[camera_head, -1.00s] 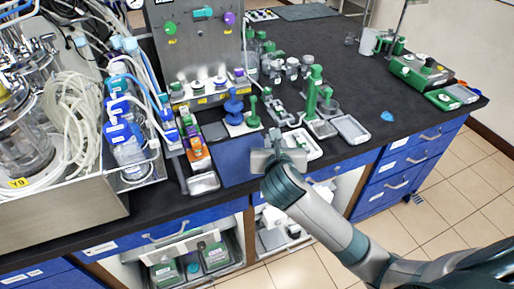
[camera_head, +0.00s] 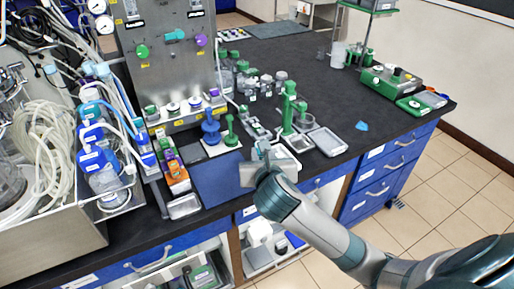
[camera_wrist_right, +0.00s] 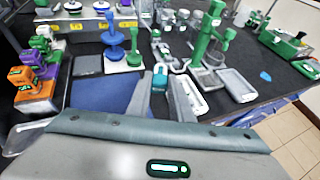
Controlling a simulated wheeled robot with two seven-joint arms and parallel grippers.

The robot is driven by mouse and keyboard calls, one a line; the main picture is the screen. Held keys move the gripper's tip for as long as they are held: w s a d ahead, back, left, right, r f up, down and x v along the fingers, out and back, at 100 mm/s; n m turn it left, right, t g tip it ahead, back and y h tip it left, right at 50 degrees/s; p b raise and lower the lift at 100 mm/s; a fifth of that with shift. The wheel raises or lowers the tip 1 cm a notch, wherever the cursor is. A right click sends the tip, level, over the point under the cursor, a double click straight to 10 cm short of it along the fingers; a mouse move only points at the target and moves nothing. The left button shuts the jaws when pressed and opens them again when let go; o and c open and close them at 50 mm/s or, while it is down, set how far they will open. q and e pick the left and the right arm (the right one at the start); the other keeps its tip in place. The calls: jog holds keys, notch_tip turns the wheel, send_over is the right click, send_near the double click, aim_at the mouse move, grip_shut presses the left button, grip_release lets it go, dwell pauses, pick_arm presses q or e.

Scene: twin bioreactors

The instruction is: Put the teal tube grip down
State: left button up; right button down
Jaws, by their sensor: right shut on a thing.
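The teal tube grip (camera_wrist_right: 160,77) shows in the right wrist view as a small teal piece between the fingertips of my right gripper (camera_wrist_right: 166,92). My right gripper is shut on it. In the head view my right gripper (camera_head: 258,164) is over the front of the black bench, by the right edge of a blue mat (camera_head: 218,178). The grip cannot be made out in the head view. I cannot tell whether it touches anything below. My left gripper is in neither view.
A white tray (camera_head: 287,163) lies just right of the gripper, and a grey tray (camera_head: 328,142) further right. A blue stand (camera_head: 210,130) and a green stand (camera_head: 230,133) are behind the mat. A rack with orange blocks (camera_head: 177,180) is left. The bench's right part is mostly clear.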

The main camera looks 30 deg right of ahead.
jog(key=w+a+r+n+y, duration=0.1)
jog(key=a+r+n+y, duration=0.1)
jog(key=a+r, duration=0.2)
jog(key=w+a+r+n+y, duration=0.2)
jog(key=a+r, duration=0.1)
jog(key=r, duration=0.8)
jog(key=shift+w+a+r+t+y, duration=0.15)
jog(key=shift+w+a+t+y, duration=0.15)
jog(key=shift+a+t, duration=0.1)
